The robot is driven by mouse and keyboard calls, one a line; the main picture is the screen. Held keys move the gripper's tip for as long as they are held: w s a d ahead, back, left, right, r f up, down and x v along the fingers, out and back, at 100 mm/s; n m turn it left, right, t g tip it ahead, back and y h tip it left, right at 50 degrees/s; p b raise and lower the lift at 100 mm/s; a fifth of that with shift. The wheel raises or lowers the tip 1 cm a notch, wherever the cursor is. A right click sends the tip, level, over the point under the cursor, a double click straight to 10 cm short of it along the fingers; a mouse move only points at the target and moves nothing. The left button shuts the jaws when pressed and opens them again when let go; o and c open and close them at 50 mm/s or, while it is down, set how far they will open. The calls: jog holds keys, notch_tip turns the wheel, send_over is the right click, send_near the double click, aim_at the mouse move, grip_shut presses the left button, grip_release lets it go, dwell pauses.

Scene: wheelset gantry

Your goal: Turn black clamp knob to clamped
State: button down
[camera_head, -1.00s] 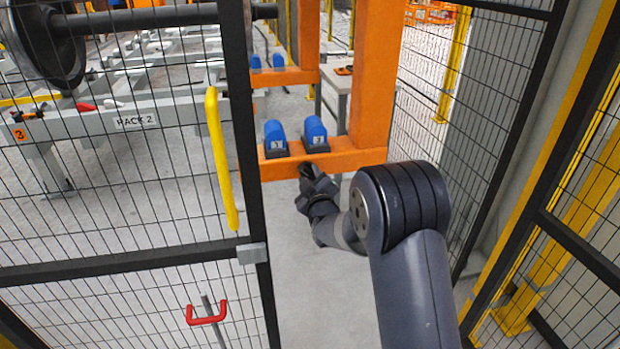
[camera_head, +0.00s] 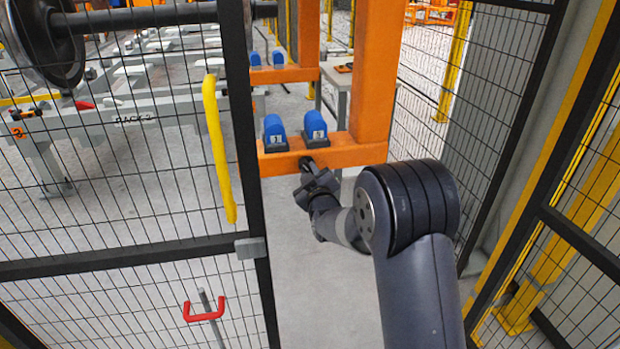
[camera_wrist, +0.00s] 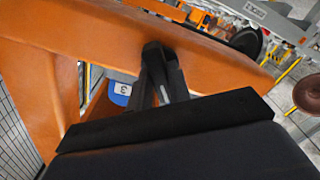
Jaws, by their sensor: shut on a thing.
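The black clamp knob (camera_head: 305,162) is a small dark shape on the front face of the orange beam (camera_head: 285,165), below the right blue block. My gripper (camera_head: 309,169) is at the beam and shut on the knob, which its fingers mostly cover. In the wrist view, my dark gripper fingers (camera_wrist: 160,70) point at the orange beam (camera_wrist: 215,62) and meet its face. The knob's exact angle cannot be told in either view.
Two blue blocks (camera_head: 274,132) (camera_head: 316,127) sit on the beam beside the orange post (camera_head: 373,75). A mesh gate with a yellow handle (camera_head: 218,150) stands at left, and mesh fencing (camera_head: 500,110) at right. Grey floor is clear below the beam.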

jog(key=shift+m+b, duration=7.55)
jog(key=shift+m, duration=0.55)
jog(key=c, duration=1.3)
grip_release()
jog(key=p+v, duration=0.1)
jog(key=v, duration=0.9)
jog(key=shift+s+d, duration=0.1)
jog(key=shift+s, duration=0.25)
